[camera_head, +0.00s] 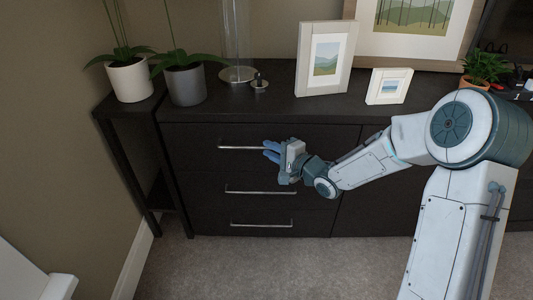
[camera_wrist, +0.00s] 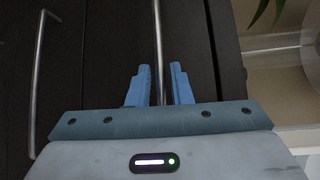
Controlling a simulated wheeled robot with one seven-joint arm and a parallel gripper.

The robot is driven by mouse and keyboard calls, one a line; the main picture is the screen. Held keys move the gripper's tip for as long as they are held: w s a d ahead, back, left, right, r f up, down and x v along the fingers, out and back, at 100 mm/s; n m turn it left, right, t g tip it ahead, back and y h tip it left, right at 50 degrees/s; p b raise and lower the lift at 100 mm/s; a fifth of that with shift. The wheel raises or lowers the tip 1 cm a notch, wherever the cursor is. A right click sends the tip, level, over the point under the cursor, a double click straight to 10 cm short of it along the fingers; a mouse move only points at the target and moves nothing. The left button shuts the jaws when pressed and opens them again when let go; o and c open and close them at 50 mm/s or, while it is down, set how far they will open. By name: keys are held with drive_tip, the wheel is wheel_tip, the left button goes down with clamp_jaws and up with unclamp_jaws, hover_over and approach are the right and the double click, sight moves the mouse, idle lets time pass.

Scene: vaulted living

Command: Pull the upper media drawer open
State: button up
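The upper media drawer (camera_head: 205,135) is the top one of a dark cabinet's left column, and its front looks flush with the fronts below. Its thin metal bar handle (camera_head: 235,148) runs level across it. My gripper (camera_head: 270,151) is at the right part of this handle, with its blue fingers pointing left and toward the drawer. In the wrist view the upper handle (camera_wrist: 157,40) runs between the two fingers of my gripper (camera_wrist: 159,72). Gaps show on both sides of the bar, so the fingers are open around it. The handle's right end is hidden in the head view.
Below are the middle drawer handle (camera_head: 260,192), also in the wrist view (camera_wrist: 38,85), and the lower drawer handle (camera_head: 262,225). The cabinet top holds a grey plant pot (camera_head: 186,85), a glass cylinder (camera_head: 236,40) and picture frames (camera_head: 325,58). Carpet (camera_head: 250,265) in front is clear.

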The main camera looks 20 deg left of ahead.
drive_tip(key=shift+x, duration=1.1)
clamp_jaws()
drive_tip(key=shift+s+d, duration=0.1)
